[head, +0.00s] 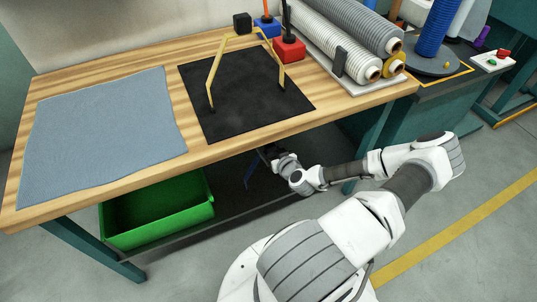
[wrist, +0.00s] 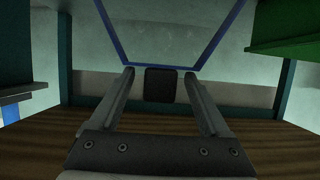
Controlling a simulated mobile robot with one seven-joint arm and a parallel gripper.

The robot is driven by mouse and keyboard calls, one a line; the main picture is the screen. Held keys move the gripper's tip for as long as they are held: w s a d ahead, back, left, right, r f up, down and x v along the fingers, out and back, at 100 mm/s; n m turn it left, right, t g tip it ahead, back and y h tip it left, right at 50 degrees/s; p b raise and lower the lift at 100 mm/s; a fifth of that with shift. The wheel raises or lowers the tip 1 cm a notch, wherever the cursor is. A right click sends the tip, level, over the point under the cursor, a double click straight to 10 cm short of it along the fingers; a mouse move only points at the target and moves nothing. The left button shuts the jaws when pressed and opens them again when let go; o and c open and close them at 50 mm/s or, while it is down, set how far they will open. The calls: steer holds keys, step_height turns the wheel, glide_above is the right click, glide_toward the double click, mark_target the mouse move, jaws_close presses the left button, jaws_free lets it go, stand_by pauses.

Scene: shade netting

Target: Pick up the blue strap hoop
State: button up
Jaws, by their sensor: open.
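The blue strap hoop (head: 250,173) is mostly hidden under the workbench in the head view, with a thin slanted part showing beside my gripper (head: 268,154). In the wrist view the hoop (wrist: 222,34) shows two legs running to the top edge, joined by a crossbar near the fingertips. My gripper (wrist: 160,75) is open. The crossbar runs across behind both fingertips; I cannot tell whether they touch. A dark square block shows between the fingers, and I cannot tell whether it belongs to the hoop.
A green bin (head: 158,212) stands on the lower shelf, left of my gripper; it also shows in the wrist view (wrist: 290,28). The benchtop (head: 110,170) is close above my gripper. A yellow hoop (head: 212,75) stands on a black mat (head: 245,105) on top.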

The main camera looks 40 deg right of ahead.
steer(key=shift+w+f, duration=0.15)
steer(key=shift+w, duration=0.15)
steer(key=shift+c, duration=0.3)
jaws_close()
